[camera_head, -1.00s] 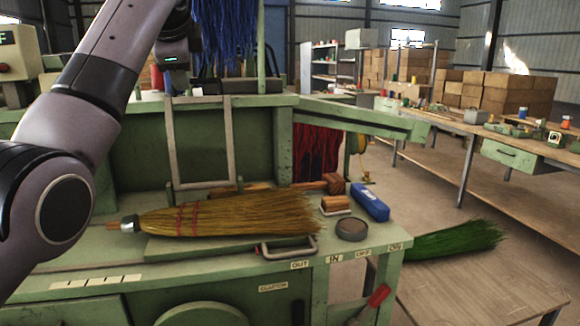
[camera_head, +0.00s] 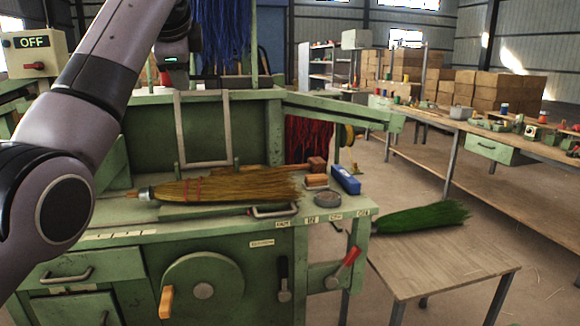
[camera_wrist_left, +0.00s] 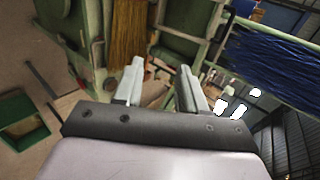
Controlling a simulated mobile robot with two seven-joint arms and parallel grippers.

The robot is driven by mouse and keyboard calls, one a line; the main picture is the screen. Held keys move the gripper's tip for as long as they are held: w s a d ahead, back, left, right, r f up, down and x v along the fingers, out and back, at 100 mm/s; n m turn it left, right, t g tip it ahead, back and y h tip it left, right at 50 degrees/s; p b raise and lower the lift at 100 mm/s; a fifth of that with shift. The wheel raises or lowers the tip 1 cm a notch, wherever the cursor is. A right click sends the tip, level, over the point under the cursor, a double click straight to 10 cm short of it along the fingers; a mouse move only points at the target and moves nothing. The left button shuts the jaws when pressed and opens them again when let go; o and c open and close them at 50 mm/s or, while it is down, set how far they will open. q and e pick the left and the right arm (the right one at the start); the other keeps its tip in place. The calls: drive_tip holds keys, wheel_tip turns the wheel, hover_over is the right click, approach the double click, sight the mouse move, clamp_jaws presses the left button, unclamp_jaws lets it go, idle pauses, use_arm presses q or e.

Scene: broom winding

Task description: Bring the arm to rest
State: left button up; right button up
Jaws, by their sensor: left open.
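My left arm (camera_head: 85,105) comes in from the left in the head view and rises to its wrist at the top. The wrist is raised in front of the green winding machine, left of the blue hanging bristles (camera_head: 220,35). In the left wrist view my left gripper (camera_wrist_left: 160,88) is open. Nothing shows between its two pale fingers. The straw broom (camera_head: 225,187) lies on the bench below, apart from the arm. My right gripper is in neither view.
The green bench (camera_head: 140,232) has a handwheel (camera_head: 203,291), levers and drawers in front. A blue box (camera_head: 345,180) and a round dark dish (camera_head: 327,200) sit at its right end. A low table (camera_head: 440,263) and green bristles (camera_head: 425,217) are to the right. Open floor lies beyond.

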use_arm(q)
drive_tip(key=w+a+f+n+h, duration=0.1)
drive_tip(key=w+f+n, duration=0.15)
drive_tip(key=f, duration=0.95)
drive_tip(key=w+a+f+n, duration=0.1)
drive_tip(key=w+f, duration=0.2)
drive_tip(key=f, duration=1)
drive_tip(key=s+f+n+h+p, duration=0.1)
drive_tip(key=s+f, duration=0.2)
drive_tip(key=f, duration=0.6)
drive_tip(key=s+f+n, duration=0.1)
drive_tip(key=s+f, duration=0.3)
drive_tip(key=f, duration=0.6)
drive_tip(key=s+f+n+h, duration=0.1)
drive_tip(key=s+f+n, duration=0.3)
drive_tip(key=s+f, duration=1.1)
drive_tip(key=s+d+f+n+h+p, duration=0.1)
drive_tip(key=s+f+n, duration=0.1)
drive_tip(key=s, duration=1.9)
drive_tip(key=shift+s+d+n+h, duration=0.35)
drive_tip(key=shift+n+h, duration=0.05)
drive_tip(key=shift+n, duration=0.25)
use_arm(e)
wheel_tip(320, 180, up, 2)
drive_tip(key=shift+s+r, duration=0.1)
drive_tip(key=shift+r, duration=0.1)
